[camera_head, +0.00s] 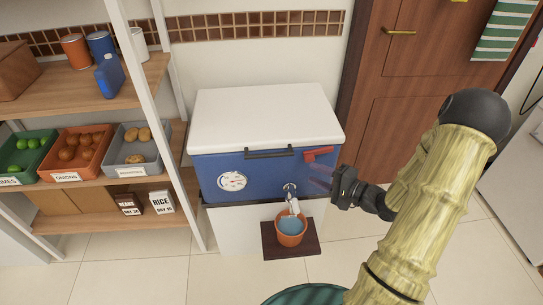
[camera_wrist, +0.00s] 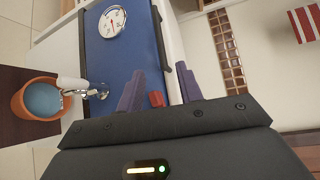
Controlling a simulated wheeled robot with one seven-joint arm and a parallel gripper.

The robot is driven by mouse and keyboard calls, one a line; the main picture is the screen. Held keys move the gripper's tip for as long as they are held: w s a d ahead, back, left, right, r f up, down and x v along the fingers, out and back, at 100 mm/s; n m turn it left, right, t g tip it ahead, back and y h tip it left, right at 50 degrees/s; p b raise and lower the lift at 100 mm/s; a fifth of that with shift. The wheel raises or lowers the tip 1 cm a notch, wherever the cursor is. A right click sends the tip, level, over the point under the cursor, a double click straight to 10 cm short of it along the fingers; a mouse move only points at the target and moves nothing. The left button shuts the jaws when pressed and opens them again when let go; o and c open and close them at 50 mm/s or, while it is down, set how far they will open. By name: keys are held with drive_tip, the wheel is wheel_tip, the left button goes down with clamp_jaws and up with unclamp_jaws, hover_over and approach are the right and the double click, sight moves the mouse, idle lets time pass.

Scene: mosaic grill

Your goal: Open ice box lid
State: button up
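The ice box (camera_head: 215,170) is a blue chest with a white lid (camera_head: 265,115), which lies flat and closed. A black handle bar (camera_head: 268,153) runs along its front edge. A red latch (camera_head: 318,154) sits at the front right, just under the lid. My gripper (camera_head: 320,177) is in front of the box's right end, a little below the latch. In the wrist view, my gripper (camera_wrist: 160,68) has its two purple fingers apart. The red latch (camera_wrist: 156,98) shows in the gap between them, and I cannot tell whether they touch it.
A tap (camera_head: 290,188) sticks out of the box front above an orange bucket (camera_head: 291,238) on a dark mat (camera_head: 270,250). Shelves with vegetable crates (camera_head: 83,150) stand at the left. A wooden door (camera_head: 395,90) is at the right. The lid top is bare.

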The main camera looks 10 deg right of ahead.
sight(271, 154)
drive_tip(key=b+x, duration=0.1)
drive_tip(key=x, duration=1.6)
drive_tip(key=shift+b, duration=0.3)
drive_tip(key=shift+c, duration=0.5)
clamp_jaws()
